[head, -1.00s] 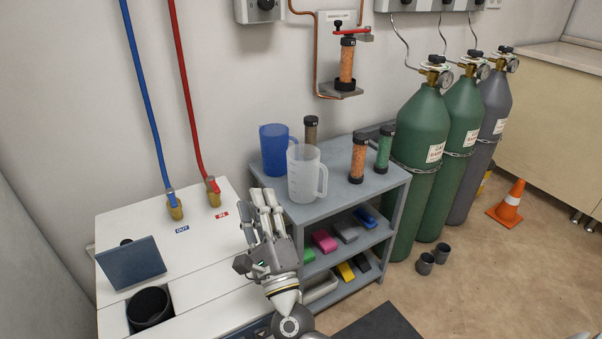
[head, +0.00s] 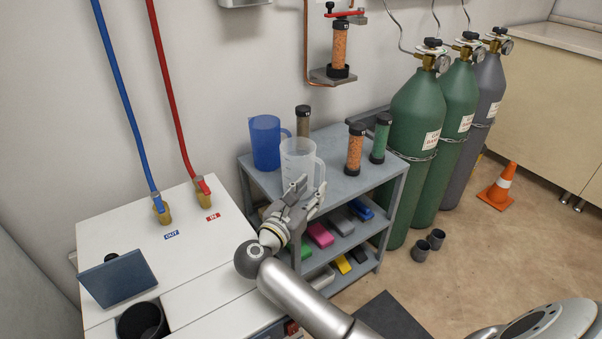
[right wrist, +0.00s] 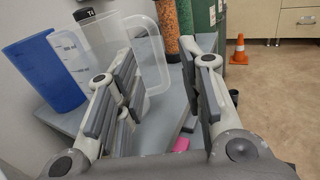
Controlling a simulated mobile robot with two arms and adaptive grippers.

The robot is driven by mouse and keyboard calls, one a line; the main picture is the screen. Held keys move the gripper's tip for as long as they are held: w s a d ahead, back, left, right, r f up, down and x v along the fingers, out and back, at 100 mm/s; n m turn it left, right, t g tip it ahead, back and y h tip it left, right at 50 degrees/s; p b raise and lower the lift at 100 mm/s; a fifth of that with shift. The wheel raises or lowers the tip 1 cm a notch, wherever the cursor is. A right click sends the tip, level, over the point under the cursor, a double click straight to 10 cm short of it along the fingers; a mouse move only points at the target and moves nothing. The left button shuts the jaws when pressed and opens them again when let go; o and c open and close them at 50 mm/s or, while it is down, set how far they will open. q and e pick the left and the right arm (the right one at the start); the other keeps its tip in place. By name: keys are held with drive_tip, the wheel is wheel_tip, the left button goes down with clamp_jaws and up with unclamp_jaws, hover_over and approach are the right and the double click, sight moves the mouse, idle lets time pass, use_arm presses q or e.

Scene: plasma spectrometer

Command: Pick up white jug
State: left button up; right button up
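The white jug (head: 297,160) is translucent and stands upright on the top of a grey shelf unit (head: 350,184), with its handle to the right. My right gripper (head: 304,192) is at the jug's front right, with its fingers raised at the shelf's front edge. In the right wrist view the fingers (right wrist: 166,82) are spread apart. The jug's handle (right wrist: 153,76) shows in the gap beyond them, and the left finger covers part of the jug. I cannot tell whether any finger touches it. My left gripper is not in view.
A blue jug (head: 266,143) stands left of the white one, with a brown-filled cylinder (head: 303,121) behind. An orange-filled cylinder (head: 355,149) and a green-filled one (head: 381,137) stand to the right. Gas cylinders (head: 412,125) flank the shelf. A white cabinet (head: 190,255) is at left.

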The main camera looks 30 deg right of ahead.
sight(321, 177)
drive_tip(key=shift+f+x, duration=0.2)
drive_tip(key=shift+x, duration=1.35)
drive_tip(key=shift+f+x, duration=0.25)
drive_tip(key=shift+x, duration=1.3)
drive_tip(key=shift+w, duration=0.1)
clamp_jaws()
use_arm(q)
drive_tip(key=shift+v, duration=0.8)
use_arm(e)
drive_tip(key=shift+r, duration=0.15)
